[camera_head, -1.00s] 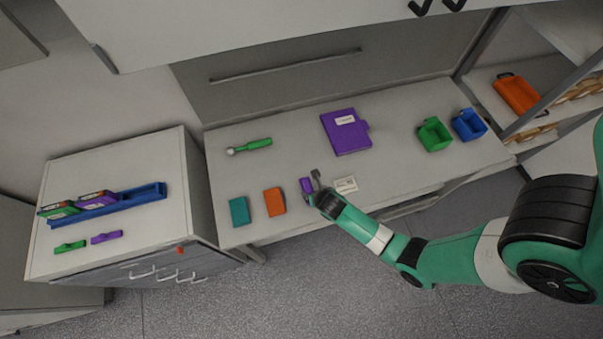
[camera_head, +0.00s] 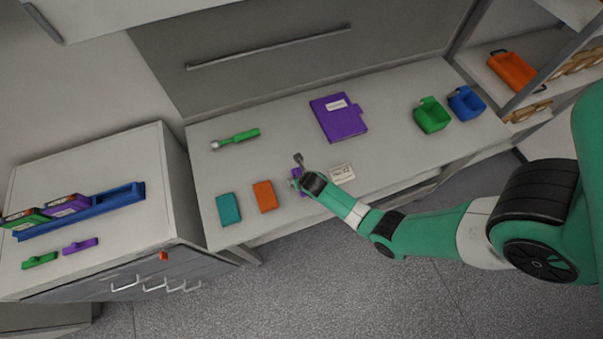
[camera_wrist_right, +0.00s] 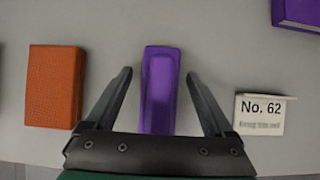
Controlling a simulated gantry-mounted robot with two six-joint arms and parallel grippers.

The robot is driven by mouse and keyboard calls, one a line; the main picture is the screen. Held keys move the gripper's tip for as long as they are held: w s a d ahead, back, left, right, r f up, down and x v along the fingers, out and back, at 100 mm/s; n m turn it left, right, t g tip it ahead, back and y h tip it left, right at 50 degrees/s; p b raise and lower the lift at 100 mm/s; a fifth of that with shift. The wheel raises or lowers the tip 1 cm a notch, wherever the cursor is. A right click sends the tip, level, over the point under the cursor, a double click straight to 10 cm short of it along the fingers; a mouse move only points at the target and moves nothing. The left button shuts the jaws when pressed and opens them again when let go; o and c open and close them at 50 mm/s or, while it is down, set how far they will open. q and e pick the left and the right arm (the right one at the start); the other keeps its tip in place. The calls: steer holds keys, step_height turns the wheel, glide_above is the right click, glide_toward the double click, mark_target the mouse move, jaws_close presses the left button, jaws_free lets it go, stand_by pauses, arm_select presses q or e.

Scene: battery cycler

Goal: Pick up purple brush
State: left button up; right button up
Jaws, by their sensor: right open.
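The purple brush (camera_wrist_right: 161,85) lies on the worktable (camera_head: 395,150), and in the right wrist view it sits between the two open fingers of my right gripper (camera_wrist_right: 160,95), with a gap on each side. Its lower end is hidden by the gripper body. In the head view my right gripper (camera_head: 298,170) covers much of the brush (camera_head: 296,176). Whether the fingers are level with it or above it I cannot tell. My left gripper is not in view.
An orange block (camera_wrist_right: 53,87) lies left of the brush and a white card marked No. 62 (camera_wrist_right: 261,113) right of it. A teal block (camera_head: 228,209), a green-handled tool (camera_head: 238,137), a purple folder (camera_head: 338,118), and green (camera_head: 431,115) and blue bins (camera_head: 466,103) are also on the table.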

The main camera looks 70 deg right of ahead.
steer(key=shift+d+f, duration=0.15)
steer(key=shift+f, duration=0.1)
jaws_close()
steer(key=shift+r, duration=0.1)
